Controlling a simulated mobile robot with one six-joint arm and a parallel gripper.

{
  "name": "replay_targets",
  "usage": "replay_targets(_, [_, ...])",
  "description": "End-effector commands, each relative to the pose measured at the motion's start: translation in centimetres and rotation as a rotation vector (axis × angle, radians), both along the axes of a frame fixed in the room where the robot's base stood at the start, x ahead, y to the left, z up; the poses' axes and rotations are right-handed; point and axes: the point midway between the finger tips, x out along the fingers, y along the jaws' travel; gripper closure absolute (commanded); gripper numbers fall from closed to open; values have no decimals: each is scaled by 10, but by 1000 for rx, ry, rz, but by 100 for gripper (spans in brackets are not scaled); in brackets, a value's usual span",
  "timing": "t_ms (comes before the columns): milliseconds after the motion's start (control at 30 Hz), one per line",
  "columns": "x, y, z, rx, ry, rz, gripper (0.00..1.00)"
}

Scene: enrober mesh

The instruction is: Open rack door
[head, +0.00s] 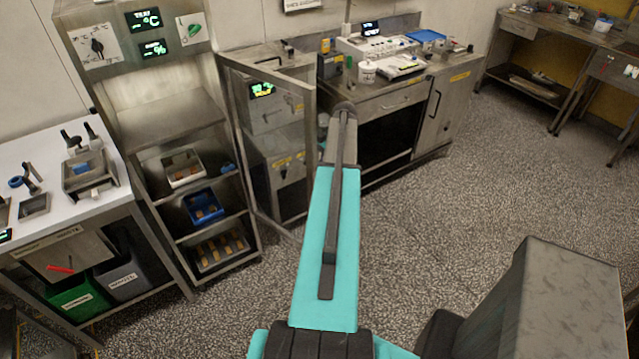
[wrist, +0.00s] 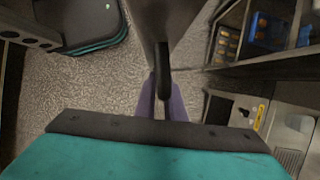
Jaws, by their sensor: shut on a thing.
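The metal rack (head: 185,120) stands at the left of the head view, its shelves uncovered. Its framed, see-through door (head: 268,70) stands swung out on the rack's right side, well away from the shelves. My arm reaches to the door's free edge, and it hides my gripper in the head view. In the wrist view my gripper's purple fingers (wrist: 161,103) are shut on the dark door handle (wrist: 163,72). The door's panel (wrist: 165,18) rises edge-on above the handle.
A white-topped table (head: 110,197) with bins stands left of the rack. A steel counter (head: 390,98) stands behind the door. Speckled floor (head: 430,220) is open at right.

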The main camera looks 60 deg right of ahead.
Motion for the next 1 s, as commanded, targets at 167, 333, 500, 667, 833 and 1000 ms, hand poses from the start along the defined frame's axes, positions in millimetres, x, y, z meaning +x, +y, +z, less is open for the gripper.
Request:
replay_targets(167, [3, 2, 0, 1, 5, 11, 100])
replay_targets(333, [5, 4, 0, 2, 5, 14, 100])
replay_targets(500, [6, 5, 0, 2, 4, 16, 74])
replay_targets(667, [7, 5, 0, 1, 2, 17, 72])
replay_targets(833, [7, 5, 0, 1, 1, 18, 72])
replay_targets(1000, [7, 3, 4, 0, 0, 17, 72])
